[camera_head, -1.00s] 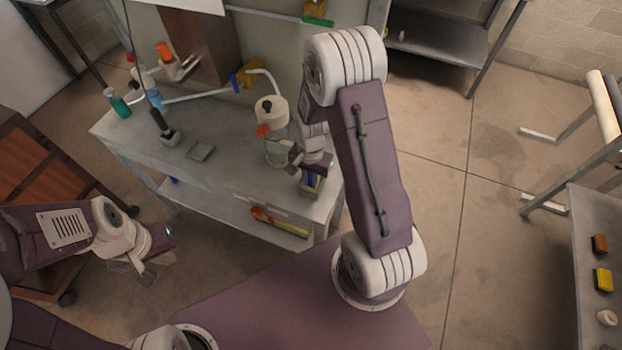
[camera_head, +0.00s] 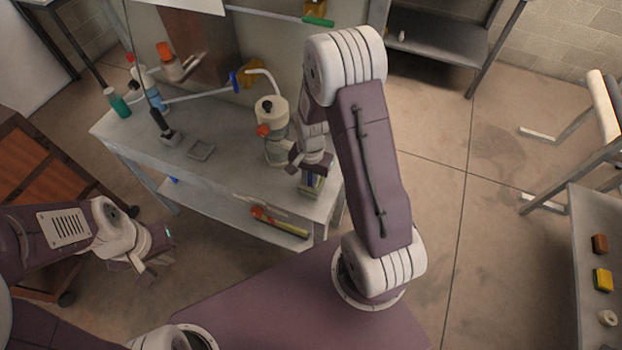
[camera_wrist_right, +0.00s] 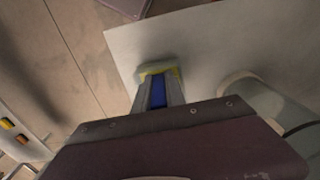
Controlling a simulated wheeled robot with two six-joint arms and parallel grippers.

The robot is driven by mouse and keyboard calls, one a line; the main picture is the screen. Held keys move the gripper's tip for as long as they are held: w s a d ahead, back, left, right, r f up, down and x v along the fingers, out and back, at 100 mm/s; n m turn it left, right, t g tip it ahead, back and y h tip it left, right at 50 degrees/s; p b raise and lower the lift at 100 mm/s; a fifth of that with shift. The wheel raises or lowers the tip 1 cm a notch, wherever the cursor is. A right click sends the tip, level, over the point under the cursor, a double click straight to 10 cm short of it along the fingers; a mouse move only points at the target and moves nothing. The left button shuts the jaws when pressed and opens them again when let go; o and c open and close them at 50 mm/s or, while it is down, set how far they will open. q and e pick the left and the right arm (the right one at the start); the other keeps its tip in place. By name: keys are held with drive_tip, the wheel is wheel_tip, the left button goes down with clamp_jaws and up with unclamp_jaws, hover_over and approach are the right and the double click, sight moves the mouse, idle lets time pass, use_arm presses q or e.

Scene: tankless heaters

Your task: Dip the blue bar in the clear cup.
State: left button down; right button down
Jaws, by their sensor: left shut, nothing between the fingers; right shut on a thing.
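My right gripper (camera_head: 311,182) is shut on a blue bar (camera_wrist_right: 157,93), which shows between its fingers in the right wrist view. A small pale greenish piece with yellow edges (camera_wrist_right: 158,69) lies at the fingertips. I cannot tell whether it is joined to the bar or is a separate thing below. The gripper is over the right end of the grey table (camera_head: 235,172). A see-through vessel (camera_head: 276,150), perhaps the clear cup, stands just left of the gripper, partly behind my wrist. My left gripper (camera_head: 147,271) is shut and empty, away from the table.
A dark square dish (camera_head: 200,149) and a black-handled tool (camera_head: 164,130) are on the table. The lower shelf holds a red and yellow tool (camera_head: 279,221). A second table (camera_head: 590,265) stands at the far right.

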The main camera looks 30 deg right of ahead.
drive_tip(key=shift+r+p, duration=4.75)
drive_tip(key=shift+r, duration=0.35)
drive_tip(key=shift+f, duration=0.1)
drive_tip(key=shift+a+f, duration=0.1)
drive_tip(key=a+r+n+b, duration=0.1)
drive_tip(key=n, duration=0.2)
drive_tip(key=a+r+n, duration=0.1)
drive_tip(key=n, duration=0.2)
drive_tip(key=a+r+n+b, duration=0.1)
drive_tip(key=r+n, duration=0.1)
drive_tip(key=n, duration=0.2)
drive_tip(key=shift+s+a+b, duration=0.15)
drive_tip(key=shift+s+b, duration=0.1)
drive_tip(key=shift+b, duration=0.1)
